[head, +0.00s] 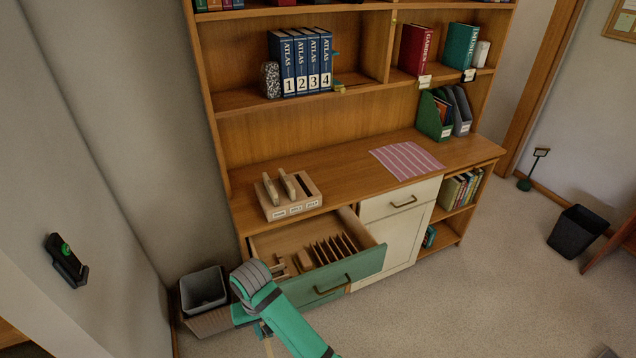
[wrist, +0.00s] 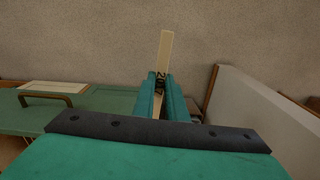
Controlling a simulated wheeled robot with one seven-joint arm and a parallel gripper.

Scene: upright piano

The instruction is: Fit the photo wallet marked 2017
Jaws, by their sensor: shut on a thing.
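The photo wallet (wrist: 165,48) is a thin cream slab seen on edge, with 2017 in dark figures on its spine. My gripper (wrist: 161,92) is shut on it, one teal finger on each side. In the head view my gripper (head: 264,329) is low in front of the open drawer, and only a sliver of the wallet (head: 268,347) shows. A wooden rack (head: 307,202) stands on the desk top at the left. Two pale wallets stand upright in its left and middle parts; its right part looks empty. Its front labels are too small to read surely.
The green-fronted drawer (head: 370,262) is pulled out below the rack, with several dividers and small blocks inside. A grey bin (head: 203,288) stands left of it. A striped pink cloth (head: 407,160) lies on the desk; the desk between cloth and rack is clear.

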